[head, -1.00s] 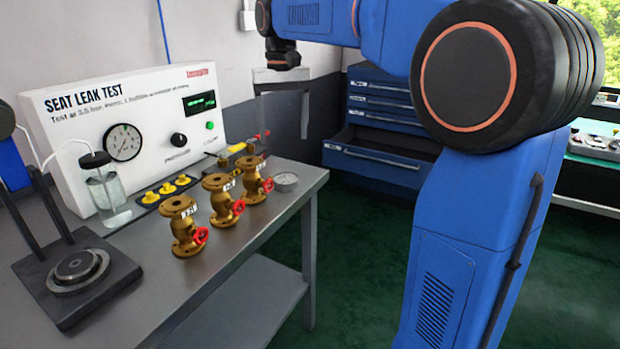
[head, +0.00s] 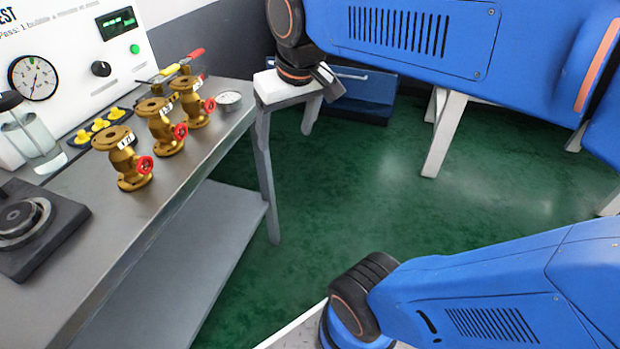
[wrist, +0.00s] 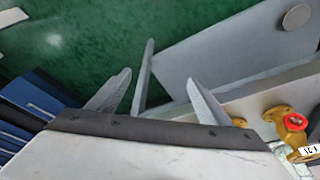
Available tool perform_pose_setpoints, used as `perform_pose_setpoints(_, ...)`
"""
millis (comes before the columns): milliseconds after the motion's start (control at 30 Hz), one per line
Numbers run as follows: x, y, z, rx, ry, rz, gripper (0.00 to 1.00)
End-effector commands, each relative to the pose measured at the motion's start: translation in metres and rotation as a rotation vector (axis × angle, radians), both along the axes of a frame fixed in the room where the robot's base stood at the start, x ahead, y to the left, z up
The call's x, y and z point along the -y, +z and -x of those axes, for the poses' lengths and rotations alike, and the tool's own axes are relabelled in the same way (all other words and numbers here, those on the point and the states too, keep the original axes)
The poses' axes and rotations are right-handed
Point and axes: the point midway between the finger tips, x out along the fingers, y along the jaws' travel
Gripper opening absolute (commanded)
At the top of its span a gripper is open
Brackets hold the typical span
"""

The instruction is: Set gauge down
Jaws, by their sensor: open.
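The gauge (head: 228,100) is a small round dial with a white face. It lies face up on the bench top near its right end, beside the rightmost brass valve. My gripper (head: 287,118) is off the bench's right end, its pale body up and its fingers pointing down. A small gap shows between it and the gauge in the head view. In the wrist view my gripper (wrist: 157,92) has its fingers spread with nothing between them. I cannot make out the gauge in the wrist view.
Brass valves with red handwheels (head: 130,165) stand in a row on the steel bench (head: 130,215). Behind them is the white seat leak test panel (head: 75,45). A black fixture (head: 30,225) is at front left. Green floor (head: 350,215) is open right of the bench.

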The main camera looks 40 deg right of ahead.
Motion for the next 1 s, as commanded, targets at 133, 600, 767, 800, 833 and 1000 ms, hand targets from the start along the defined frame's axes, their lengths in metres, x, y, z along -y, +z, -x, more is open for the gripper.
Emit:
perform_pose_setpoints(133,0.003,-0.038,0.04,0.054,0.017,0.008,0.72)
perform_pose_setpoints(600,0.005,-0.069,0.064,0.096,0.088,0.036,0.75)
perform_pose_setpoints(767,0.002,-0.027,0.032,0.053,0.22,0.076,0.75)
perform_pose_setpoints(800,0.002,-0.016,0.022,0.039,0.261,0.087,0.75)
perform_pose_setpoints(833,0.001,-0.007,0.015,0.029,0.291,0.095,0.75)
perform_pose_setpoints(1000,-0.003,0.037,-0.027,-0.025,0.462,0.135,0.75)
